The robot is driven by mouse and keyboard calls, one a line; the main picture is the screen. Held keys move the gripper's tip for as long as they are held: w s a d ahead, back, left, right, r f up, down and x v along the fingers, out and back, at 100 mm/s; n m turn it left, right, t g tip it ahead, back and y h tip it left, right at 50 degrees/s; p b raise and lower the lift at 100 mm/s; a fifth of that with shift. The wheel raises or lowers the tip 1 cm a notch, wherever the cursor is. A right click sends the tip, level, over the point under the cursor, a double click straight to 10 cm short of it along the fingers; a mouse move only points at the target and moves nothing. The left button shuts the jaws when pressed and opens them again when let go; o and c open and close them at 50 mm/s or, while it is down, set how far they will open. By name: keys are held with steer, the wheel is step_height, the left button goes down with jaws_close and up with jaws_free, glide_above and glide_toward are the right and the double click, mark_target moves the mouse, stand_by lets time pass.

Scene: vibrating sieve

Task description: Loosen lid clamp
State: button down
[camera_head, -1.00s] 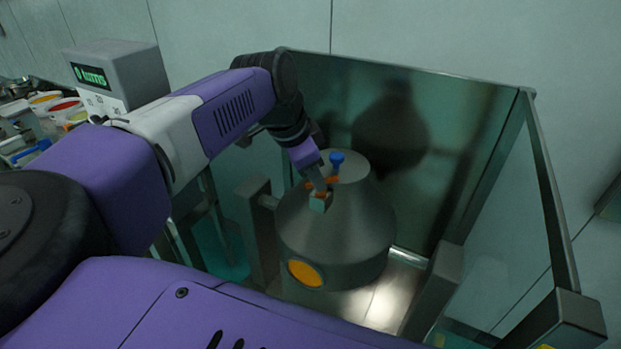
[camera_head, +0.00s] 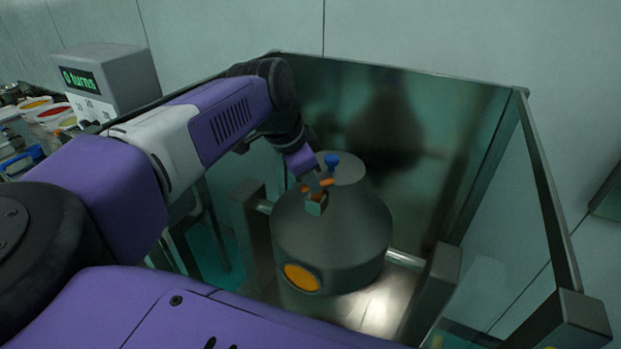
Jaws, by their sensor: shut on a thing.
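A dark grey cone-topped vessel (camera_head: 340,235) hangs on a horizontal shaft between posts. Its top carries a blue knob (camera_head: 332,160), orange clamp parts (camera_head: 326,183) and a small grey-green block (camera_head: 315,206). My gripper (camera_head: 314,188) comes down from the upper left onto the orange clamp at the lid's left front. It is shut on the clamp. The fingertips are small and partly hidden by the clamp, so the exact grip is hard to see.
Glass panels with a metal frame (camera_head: 548,190) enclose the vessel at the back and right. A grey control box (camera_head: 112,80) reading "0 turns" stands at the left, beside several coloured tubs (camera_head: 50,113). A dark post (camera_head: 433,290) stands right of the vessel.

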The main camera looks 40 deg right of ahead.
steer(key=shift+w, duration=0.1)
steer(key=m+g, duration=0.1)
steer(key=m, duration=0.1)
steer(key=m+g+b, duration=0.1)
steer(key=m, duration=0.1)
steer(key=shift+w+d+m, duration=0.15)
steer(key=shift+w+m, duration=0.2)
steer(key=shift+m, duration=0.05)
steer(key=m, duration=0.1)
steer(key=m+g+y, duration=0.1)
steer(key=m, duration=0.1)
steer(key=m+g, duration=0.1)
steer(key=m, duration=0.1)
steer(key=shift+w+d+p, duration=0.2)
steer(key=shift+w+p, duration=0.1)
steer(key=shift+p, duration=0.05)
steer(key=shift+m, duration=0.3)
steer(key=c, duration=1.4)
jaws_free()
steer(key=shift+r, duration=0.1)
steer(key=b+v, duration=0.1)
steer(key=v, duration=0.6)
steer(key=shift+r+b, duration=0.3)
steer(key=shift+b, duration=0.1)
